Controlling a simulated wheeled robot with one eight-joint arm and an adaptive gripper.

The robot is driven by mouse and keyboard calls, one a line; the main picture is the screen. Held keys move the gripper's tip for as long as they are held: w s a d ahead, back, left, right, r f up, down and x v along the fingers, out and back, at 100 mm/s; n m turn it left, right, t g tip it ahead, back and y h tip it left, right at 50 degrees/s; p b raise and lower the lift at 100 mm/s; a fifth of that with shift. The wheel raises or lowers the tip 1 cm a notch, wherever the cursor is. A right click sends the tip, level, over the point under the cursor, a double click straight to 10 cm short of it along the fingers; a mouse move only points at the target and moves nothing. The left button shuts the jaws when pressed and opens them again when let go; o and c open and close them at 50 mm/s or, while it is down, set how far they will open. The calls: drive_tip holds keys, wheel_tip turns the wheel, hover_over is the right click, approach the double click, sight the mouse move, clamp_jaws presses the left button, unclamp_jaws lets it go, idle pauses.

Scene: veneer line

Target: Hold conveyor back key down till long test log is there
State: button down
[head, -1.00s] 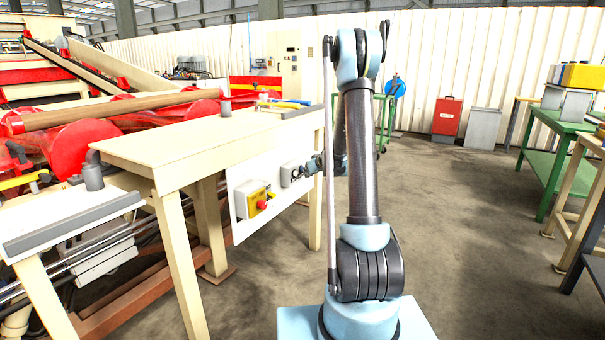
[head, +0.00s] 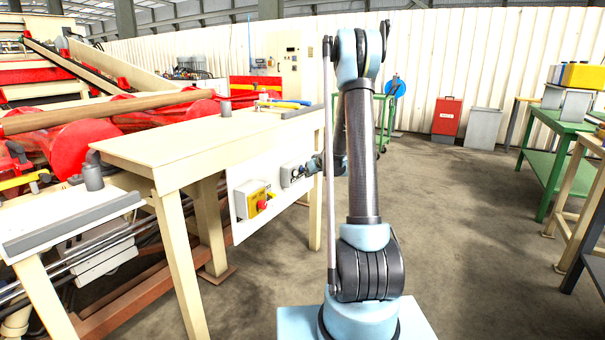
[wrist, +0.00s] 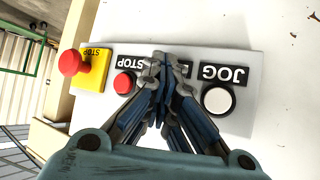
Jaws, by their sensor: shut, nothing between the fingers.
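My gripper (wrist: 165,62) is shut, with its fingertips together over the grey control panel (wrist: 240,122) in the wrist view. The fingers cover the panel between the red stop button (wrist: 124,83) and the white button (wrist: 217,99). Whatever key lies under them is hidden, and I cannot see whether they press it. A long brown log (head: 110,110) lies across the red rollers at left.
A yellow emergency stop box (wrist: 92,75) with a red mushroom button sits beside the panel. The cream bench (head: 165,155) stands left of my arm. A green table (head: 560,125) stands at right, with open floor between.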

drive_tip(key=shift+s+d, duration=0.1)
drive_tip(key=shift+d, duration=0.05)
idle(0.8)
drive_tip(key=shift+s+d, duration=0.4)
drive_tip(key=shift+d, duration=0.15)
drive_tip(key=s+d, duration=0.1)
drive_tip(key=d, duration=0.1)
drive_tip(key=s+d, duration=0.2)
idle(0.5)
idle(1.4)
